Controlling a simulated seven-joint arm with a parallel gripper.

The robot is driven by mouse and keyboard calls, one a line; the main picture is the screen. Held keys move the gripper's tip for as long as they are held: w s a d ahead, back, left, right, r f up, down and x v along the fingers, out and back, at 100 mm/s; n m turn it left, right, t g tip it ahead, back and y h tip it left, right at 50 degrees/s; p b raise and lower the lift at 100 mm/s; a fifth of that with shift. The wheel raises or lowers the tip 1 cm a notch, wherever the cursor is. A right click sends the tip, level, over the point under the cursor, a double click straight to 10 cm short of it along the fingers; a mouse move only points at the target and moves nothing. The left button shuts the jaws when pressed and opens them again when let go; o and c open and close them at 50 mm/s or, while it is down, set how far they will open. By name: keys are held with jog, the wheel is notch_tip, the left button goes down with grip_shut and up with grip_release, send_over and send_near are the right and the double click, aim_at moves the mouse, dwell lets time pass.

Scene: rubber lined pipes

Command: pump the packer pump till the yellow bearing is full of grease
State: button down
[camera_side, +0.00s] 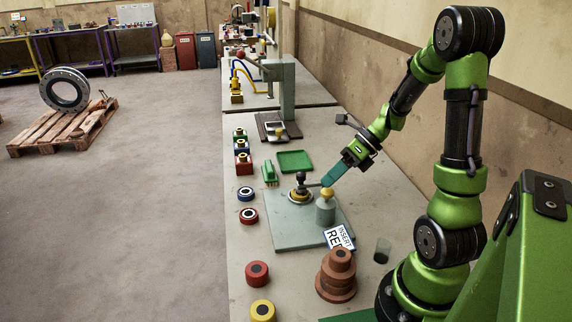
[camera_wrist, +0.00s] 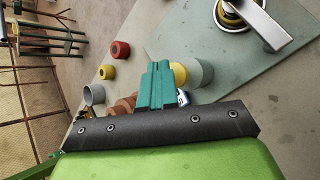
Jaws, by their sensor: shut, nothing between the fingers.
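The packer (camera_side: 300,190) stands on a grey-green plate (camera_side: 280,235), with a dark knob on top and a yellow ring, apparently the yellow bearing (camera_side: 300,199), around its base. In the wrist view the yellow ring (camera_wrist: 229,17) is partly covered by a flat metal bar (camera_wrist: 265,22). Beside it stands a grey cylinder (camera_side: 325,213) with a yellow knob (camera_side: 327,192); the knob (camera_wrist: 179,74) also shows in the wrist view. My gripper (camera_side: 327,181) has its teal fingers shut and empty, just above the knob; I cannot tell whether they touch. The grease level is not visible.
A sign (camera_side: 339,237), brown stacked rings (camera_side: 337,272) and a clear cup (camera_side: 382,251) are near the plate's front right. Red (camera_side: 257,273) and yellow (camera_side: 262,311) rings lie in front.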

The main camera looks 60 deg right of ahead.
aim_at(331, 189)
jog(key=shift+f, duration=0.9)
dwell(0.8)
jog(key=shift+r, duration=1.3)
jog(key=shift+r, duration=2.5)
